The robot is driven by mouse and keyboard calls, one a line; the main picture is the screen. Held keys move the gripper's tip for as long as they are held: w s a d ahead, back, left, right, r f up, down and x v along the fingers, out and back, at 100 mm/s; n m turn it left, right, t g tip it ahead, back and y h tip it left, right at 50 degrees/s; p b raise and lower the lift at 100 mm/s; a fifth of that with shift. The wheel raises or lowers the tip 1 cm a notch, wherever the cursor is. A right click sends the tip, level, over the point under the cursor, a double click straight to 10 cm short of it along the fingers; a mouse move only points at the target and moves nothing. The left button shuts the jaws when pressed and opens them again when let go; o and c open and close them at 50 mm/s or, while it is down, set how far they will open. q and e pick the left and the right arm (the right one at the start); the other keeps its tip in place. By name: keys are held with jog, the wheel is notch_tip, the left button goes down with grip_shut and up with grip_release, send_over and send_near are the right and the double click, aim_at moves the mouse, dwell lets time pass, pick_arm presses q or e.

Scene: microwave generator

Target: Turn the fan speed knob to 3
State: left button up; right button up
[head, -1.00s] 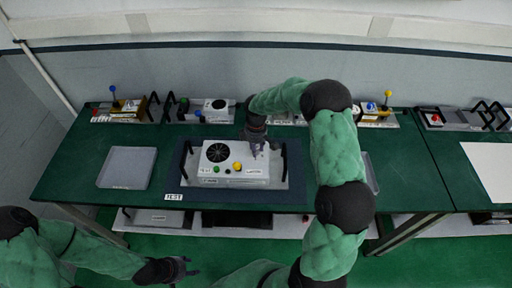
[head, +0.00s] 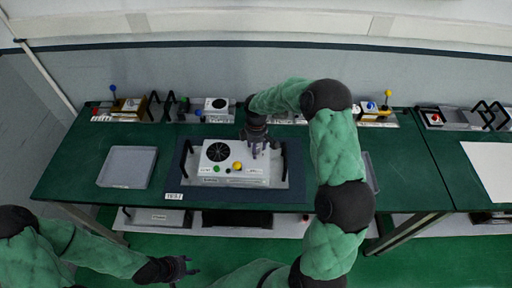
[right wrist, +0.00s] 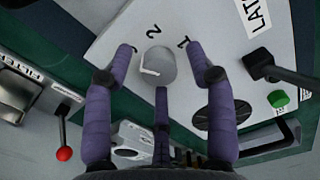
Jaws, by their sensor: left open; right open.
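A white box unit (head: 225,178) with a round black fan grille (head: 217,152) sits on a dark mat on the green table. My right gripper (head: 256,154) is over the right part of its top, fingers pointing down. In the right wrist view, the pale grey round knob (right wrist: 161,62) has a white pointer mark, with the numerals 1 and 2 printed beside it. My right gripper (right wrist: 160,52) is open, its purple fingers spread around the knob, with gaps visible beside it. A 3 is not visible. My left gripper (head: 184,269) is open and empty, below the table's front edge.
Black handles (head: 284,160) stand at both sides. A grey tray (head: 127,167) lies to the left. Several other devices line the table's back edge.

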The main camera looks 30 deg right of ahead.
notch_tip(320, 180, up, 12)
dwell(0.6)
dwell(0.4)
